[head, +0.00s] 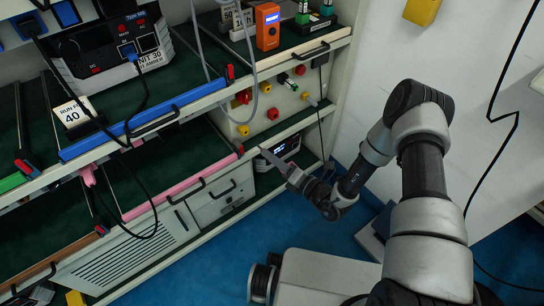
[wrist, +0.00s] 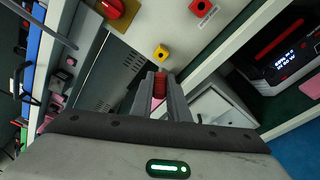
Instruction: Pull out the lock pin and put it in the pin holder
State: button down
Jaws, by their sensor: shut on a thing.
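My gripper (wrist: 160,80) is shut on a red ribbed piece, which shows between its fingers in the wrist view (wrist: 159,88). I take this piece to be the lock pin; its far end is hidden. A bit of pink shows just below it between the fingers. In the head view my gripper (head: 266,156) is at the right end of the lower shelf, near the red end (head: 240,150) of the pink rail (head: 175,188). Which thing is the pin holder I cannot tell; a yellow block with a dark hole (wrist: 161,53) and a labelled red block (wrist: 201,9) are on the panel.
A panel with yellow and red fittings (head: 272,114) stands above the lower shelf. A black device with a lit display (head: 283,150) sits on the shelf by my gripper. A blue rail (head: 145,116) edges the upper shelf, and cables hang in front. Blue floor is open to the right.

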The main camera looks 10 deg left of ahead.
jog(key=shift+w+b+x, duration=0.15)
jog(key=shift+b+x, duration=0.3)
jog(key=shift+x, duration=0.95)
jog(key=shift+w+b+x, duration=0.15)
jog(key=shift+b+x, duration=0.25)
jog(key=shift+x, duration=1.05)
jog(key=shift+d+r, duration=0.2)
jog(key=c, duration=2.3)
grip_release()
grip_shut()
jog(key=shift+w+b+x, duration=0.2)
jog(key=shift+b+x, duration=0.3)
jog(key=shift+x, duration=1.4)
